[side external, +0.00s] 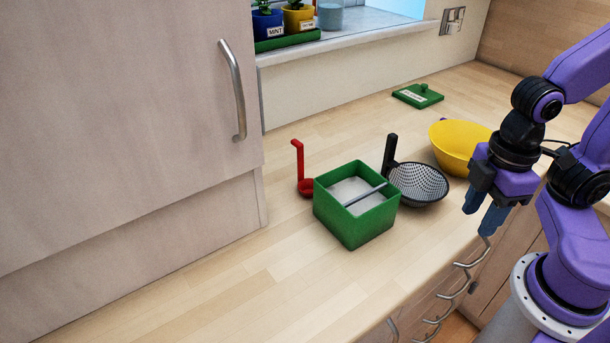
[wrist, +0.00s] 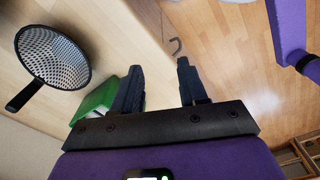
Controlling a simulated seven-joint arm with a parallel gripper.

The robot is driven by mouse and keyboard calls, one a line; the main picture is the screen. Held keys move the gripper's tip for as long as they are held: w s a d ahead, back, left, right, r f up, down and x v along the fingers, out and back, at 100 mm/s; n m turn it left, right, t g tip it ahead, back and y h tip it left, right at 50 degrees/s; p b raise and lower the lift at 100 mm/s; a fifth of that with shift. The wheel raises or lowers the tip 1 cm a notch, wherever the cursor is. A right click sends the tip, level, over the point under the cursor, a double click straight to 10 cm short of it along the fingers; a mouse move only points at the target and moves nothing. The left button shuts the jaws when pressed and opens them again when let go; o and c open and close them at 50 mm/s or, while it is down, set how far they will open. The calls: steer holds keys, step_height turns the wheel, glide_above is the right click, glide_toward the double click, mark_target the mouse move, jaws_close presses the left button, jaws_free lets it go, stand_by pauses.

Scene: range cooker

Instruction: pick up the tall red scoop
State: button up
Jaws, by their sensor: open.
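The tall red scoop (side external: 299,164) stands on the wooden counter with its handle upright and a hooked top, left of and behind the green box. The green box partly hides its bowl. I do not see the scoop in the wrist view. My gripper (side external: 482,217) is open and empty, pointing down near the counter's front edge, well to the right of the scoop. In the wrist view my gripper's two fingers (wrist: 158,80) are apart with nothing between them.
The green box (side external: 348,221), holding pale contents and a grey bar, stands between my gripper and the scoop. A black-handled strainer (side external: 418,184) and a yellow colander (side external: 456,147) stand nearby. A green lid (side external: 418,96) lies behind. A tall cabinet (side external: 130,120) borders the left. The front-left counter is clear.

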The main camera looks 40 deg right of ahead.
stand_by(0.4)
steer(key=m+g+y, duration=0.1)
steer(key=m+y, duration=1.2)
steer(key=m, duration=1.7)
glide_toward(303, 156)
steer(key=x, duration=1.2)
steer(key=shift+w+f, duration=0.3)
steer(key=shift+f, duration=0.05)
jaws_close()
